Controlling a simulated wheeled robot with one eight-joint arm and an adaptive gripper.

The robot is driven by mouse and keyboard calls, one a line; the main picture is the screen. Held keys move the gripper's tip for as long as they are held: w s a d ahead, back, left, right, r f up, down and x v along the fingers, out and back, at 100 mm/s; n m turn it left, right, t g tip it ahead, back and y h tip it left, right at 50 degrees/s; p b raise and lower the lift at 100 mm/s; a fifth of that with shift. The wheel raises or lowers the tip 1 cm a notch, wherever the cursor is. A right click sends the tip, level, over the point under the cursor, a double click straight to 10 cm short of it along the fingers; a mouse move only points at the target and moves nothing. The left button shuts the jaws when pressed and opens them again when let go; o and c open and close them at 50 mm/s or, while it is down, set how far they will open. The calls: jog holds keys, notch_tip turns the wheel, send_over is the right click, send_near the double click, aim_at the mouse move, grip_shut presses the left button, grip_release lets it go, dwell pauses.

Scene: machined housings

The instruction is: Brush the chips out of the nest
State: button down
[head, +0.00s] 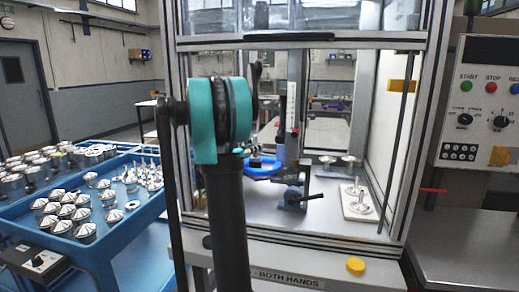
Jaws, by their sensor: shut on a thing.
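A blue round fixture (264,171) sits on the machine's bed behind my arm, and its left part is hidden. It may hold the nest, but I cannot make out the nest or any chips. I cannot make out a brush. My arm's dark link and teal joint stand in the middle of the head view and block part of the machine's inside. I cannot make out my gripper or its fingers.
The machine frame's posts (412,130) flank the opening. Inside are a blue clamp (291,197) and a white plate with metal parts (358,203). A blue tray (107,245) of housings stands left. A control panel (485,110) hangs right. A yellow button (355,266) is in front.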

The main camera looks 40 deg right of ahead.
jog(key=shift+s+d, duration=1.4)
jog(key=shift+s, duration=0.25)
jog(key=shift+w+a, duration=1.4)
jog(key=shift+w, duration=0.3)
jog(key=shift+s+d, duration=1.4)
jog(key=shift+s, duration=0.3)
jog(key=shift+r, duration=0.1)
jog(key=shift+r, duration=2.95)
jog(key=shift+r, duration=0.1)
jog(key=shift+r, duration=1.4)
